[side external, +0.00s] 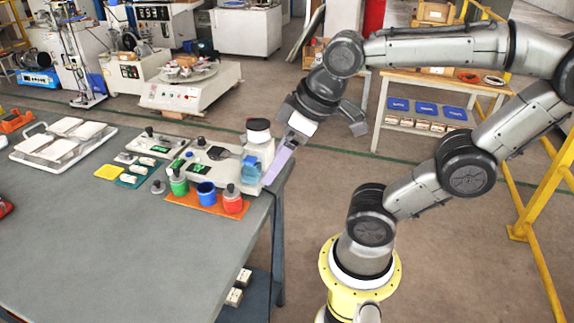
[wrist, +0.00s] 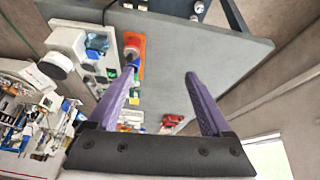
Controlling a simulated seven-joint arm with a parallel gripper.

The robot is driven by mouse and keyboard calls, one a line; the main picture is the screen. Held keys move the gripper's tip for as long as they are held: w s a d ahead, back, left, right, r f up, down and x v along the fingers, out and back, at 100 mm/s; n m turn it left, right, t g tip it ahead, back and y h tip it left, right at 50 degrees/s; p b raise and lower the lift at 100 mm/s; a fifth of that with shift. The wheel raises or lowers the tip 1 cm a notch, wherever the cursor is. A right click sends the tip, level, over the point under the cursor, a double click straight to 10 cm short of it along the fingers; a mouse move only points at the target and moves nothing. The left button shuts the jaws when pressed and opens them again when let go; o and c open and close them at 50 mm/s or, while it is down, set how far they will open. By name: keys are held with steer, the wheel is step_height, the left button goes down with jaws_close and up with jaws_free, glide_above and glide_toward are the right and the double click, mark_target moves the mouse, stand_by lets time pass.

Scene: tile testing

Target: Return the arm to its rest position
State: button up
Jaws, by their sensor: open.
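My gripper (side external: 276,168) hangs at the end of my raised arm, close to the right edge of the grey table (side external: 120,240) in the side view. One lavender finger shows there, beside a small test machine (side external: 213,160). In the wrist view my gripper (wrist: 160,74) shows two purple fingers spread apart with nothing held between them. The wrist view looks along the fingers over the table and the floor. A clear blue container (side external: 251,167) and a dark-topped white jar (side external: 258,130) stand on the machine near my finger; any contact cannot be told.
An orange mat (side external: 183,199) carries a green cup (side external: 179,183), a blue cup (side external: 207,194) and a red cup (side external: 233,201). A white tray (side external: 28,160) holds pale tiles. A yellow rail (side external: 540,250) stands right of my arm. The table's front is clear.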

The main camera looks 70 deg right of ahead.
steer(key=shift+s+f+m, duration=0.5)
steer(key=shift+s+f, duration=0.2)
steer(key=shift+s, duration=0.15)
